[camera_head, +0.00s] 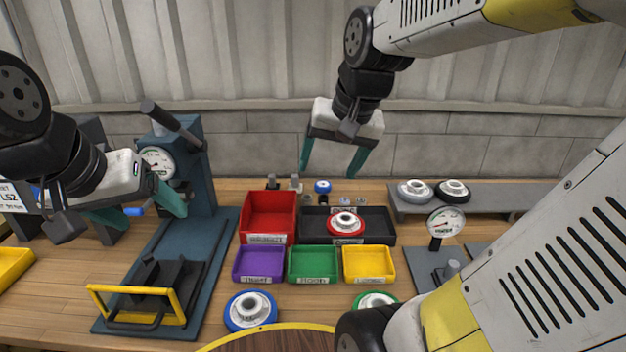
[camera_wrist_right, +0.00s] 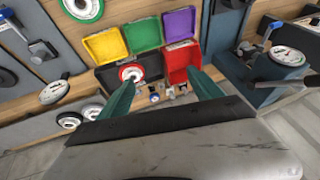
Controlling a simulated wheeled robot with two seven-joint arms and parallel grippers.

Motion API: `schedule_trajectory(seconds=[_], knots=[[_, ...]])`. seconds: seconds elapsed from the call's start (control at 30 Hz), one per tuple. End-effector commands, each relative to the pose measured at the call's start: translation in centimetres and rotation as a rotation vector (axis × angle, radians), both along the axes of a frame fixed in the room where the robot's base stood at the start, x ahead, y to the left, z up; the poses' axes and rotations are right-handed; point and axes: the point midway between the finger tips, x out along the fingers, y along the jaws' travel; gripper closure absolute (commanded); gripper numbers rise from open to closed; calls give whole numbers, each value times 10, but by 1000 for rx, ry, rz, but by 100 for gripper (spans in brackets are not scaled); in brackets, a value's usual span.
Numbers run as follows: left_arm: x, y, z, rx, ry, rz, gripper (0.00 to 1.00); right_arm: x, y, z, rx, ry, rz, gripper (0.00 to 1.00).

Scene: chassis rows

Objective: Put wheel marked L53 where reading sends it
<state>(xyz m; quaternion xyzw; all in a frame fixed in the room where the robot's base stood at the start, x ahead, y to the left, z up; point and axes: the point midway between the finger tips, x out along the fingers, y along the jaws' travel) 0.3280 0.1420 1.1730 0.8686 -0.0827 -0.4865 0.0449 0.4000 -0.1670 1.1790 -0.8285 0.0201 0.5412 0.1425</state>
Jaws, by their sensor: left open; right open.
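Several wheels show, their marks too small to read: a red-rimmed wheel (camera_head: 346,222) on a black tray (camera_head: 380,229), a blue-rimmed wheel (camera_head: 250,311) and a green-rimmed wheel (camera_head: 375,300) at the front, a grey wheel (camera_head: 415,190) and a black wheel (camera_head: 452,190) on a back shelf. I cannot tell which is L53. Dial gauges stand on the left press (camera_head: 157,162) and at the right (camera_head: 445,222); their readings are not legible. My right gripper (camera_head: 332,170) is open and empty above the bins. My left gripper (camera_head: 145,212) is open and empty by the press.
Red (camera_head: 268,216), purple (camera_head: 259,263), green (camera_head: 314,263) and yellow (camera_head: 368,263) bins stand mid-table, with unreadable labels. A yellow-handled fixture (camera_head: 140,290) lies front left. A grey shelf (camera_head: 500,197) runs along the back right. Small parts (camera_head: 322,187) stand behind the tray.

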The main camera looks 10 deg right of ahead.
Motion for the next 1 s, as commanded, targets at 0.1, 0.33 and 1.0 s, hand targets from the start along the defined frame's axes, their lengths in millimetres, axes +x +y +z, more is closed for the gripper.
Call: schedule_trajectory(seconds=[0.1,0.33,1.0], knots=[[0,0,0,0,0,0,21,-36,12,1,-26,-75,120,25],[0,0,0,0,0,0,21,-69,23,-5,-61,-154,250,25],[0,0,0,0,0,0,21,-72,25,-6,-65,-160,264,25]])
